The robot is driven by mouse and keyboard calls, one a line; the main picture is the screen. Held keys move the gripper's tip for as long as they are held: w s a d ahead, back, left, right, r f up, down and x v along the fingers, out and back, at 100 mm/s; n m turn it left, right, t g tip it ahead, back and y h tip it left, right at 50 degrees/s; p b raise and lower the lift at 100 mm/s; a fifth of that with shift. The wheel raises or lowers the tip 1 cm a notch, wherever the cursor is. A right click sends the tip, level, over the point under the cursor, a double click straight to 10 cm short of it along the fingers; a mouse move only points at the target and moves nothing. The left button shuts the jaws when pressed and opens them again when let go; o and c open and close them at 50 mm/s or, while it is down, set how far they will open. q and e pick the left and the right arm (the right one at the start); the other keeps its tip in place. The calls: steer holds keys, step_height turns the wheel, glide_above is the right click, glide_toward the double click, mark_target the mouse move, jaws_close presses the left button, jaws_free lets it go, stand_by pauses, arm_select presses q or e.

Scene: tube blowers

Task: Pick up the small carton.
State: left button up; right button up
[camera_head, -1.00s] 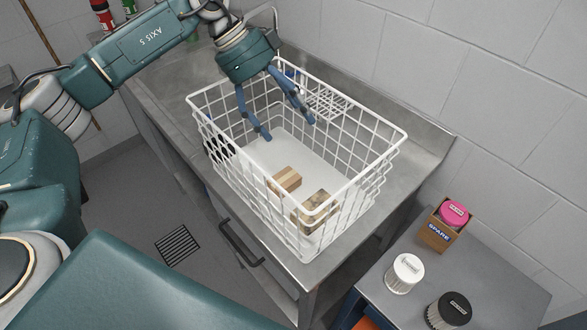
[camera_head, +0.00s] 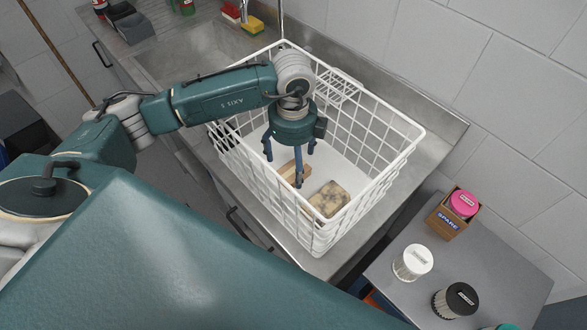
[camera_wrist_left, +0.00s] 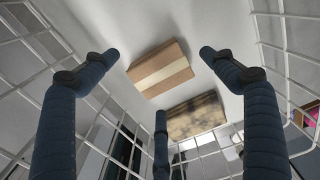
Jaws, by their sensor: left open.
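The small carton (camera_head: 285,170), brown with a paler tape band, lies on the floor of the white wire basket (camera_head: 372,200). A larger, mottled carton (camera_head: 329,199) lies beside it, to its right. My left gripper (camera_head: 289,162) points down inside the basket, above the small carton, with its three fingers spread and empty. One finger partly hides the small carton in the head view. In the left wrist view the small carton (camera_wrist_left: 162,70) shows between the two upper fingertips, and the mottled carton (camera_wrist_left: 196,117) is lower right. My right gripper is not in view.
The basket's wire walls surround the gripper on all sides. It stands on a steel counter (camera_head: 433,153) with a sink (camera_head: 190,65) to the left.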

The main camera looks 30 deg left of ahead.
mark_target(292, 168)
arm_select(q)
step_height(292, 168, down, 2)
steer(key=shift+s+f+p, duration=0.1)
steer(key=shift+p, duration=0.4)
steer(key=shift+f, duration=0.65)
steer(key=c, duration=1.2)
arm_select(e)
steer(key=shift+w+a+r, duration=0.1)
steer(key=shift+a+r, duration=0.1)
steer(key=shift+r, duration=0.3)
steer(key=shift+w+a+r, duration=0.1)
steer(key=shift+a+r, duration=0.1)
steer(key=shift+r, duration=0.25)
arm_select(q)
steer(key=shift+r, duration=0.1)
